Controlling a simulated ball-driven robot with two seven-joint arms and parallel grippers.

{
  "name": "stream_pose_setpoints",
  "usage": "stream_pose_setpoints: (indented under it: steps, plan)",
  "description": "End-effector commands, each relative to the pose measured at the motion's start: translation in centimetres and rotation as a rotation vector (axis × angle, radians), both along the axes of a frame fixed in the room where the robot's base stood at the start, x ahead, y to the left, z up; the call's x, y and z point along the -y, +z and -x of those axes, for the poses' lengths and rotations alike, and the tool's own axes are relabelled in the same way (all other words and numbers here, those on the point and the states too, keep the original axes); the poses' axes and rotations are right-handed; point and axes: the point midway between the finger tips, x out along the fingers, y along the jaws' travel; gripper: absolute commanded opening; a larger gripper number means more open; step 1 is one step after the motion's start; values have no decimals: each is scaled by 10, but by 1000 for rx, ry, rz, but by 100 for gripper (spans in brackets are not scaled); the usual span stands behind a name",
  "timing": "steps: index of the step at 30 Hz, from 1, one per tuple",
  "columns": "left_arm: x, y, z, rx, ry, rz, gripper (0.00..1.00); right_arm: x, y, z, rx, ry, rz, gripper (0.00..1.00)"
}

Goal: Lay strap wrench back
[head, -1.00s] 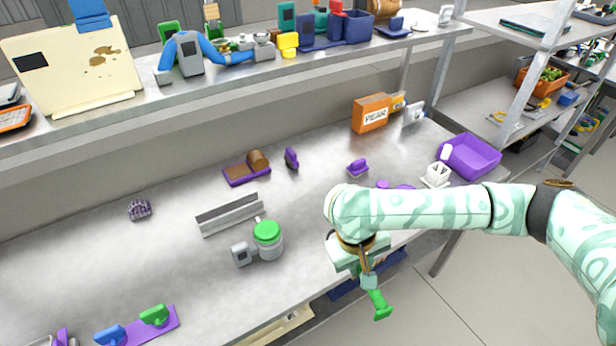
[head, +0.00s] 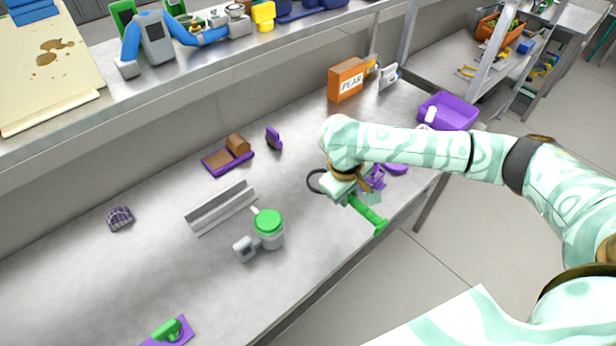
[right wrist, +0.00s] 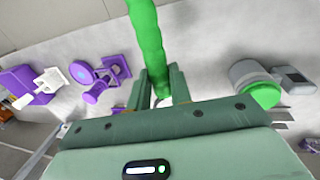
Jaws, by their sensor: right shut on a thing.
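The strap wrench (head: 370,215) has a green handle and a dark strap loop (head: 315,182). My right gripper (head: 352,195) is shut on it and holds it at the tabletop's right part, near the front edge. In the right wrist view, the green handle (right wrist: 148,38) extends up from between the fingers of the right gripper (right wrist: 160,85). I cannot tell whether the wrench touches the tabletop (head: 300,240). My left gripper is not in view.
A green-lidded jar (head: 268,230) stands left of the wrench. Purple items (head: 376,177) sit close behind the right gripper. A purple bin (head: 449,110) and an orange box (head: 347,80) are farther back. Bare tabletop lies between jar and wrench.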

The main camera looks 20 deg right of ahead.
Motion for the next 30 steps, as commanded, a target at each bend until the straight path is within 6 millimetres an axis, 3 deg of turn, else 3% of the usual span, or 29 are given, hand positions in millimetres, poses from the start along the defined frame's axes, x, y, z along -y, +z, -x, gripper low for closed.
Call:
stream_pose_setpoints:
  steps: [4,11,15,23,26,30]
  plan:
    - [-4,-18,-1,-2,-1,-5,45,1,-16,-22,-1,-3,-1,0]
    - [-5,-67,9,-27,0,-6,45,5,-52,-89,-4,-5,-3,0]
    - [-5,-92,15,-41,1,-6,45,8,-81,-113,-6,-3,0,0]
    - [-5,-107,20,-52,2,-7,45,10,-94,-132,0,-1,-1,0]
    - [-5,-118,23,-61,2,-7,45,10,-106,-140,-2,-1,0,0]
    - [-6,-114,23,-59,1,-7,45,10,-124,-138,-3,1,-1,0]
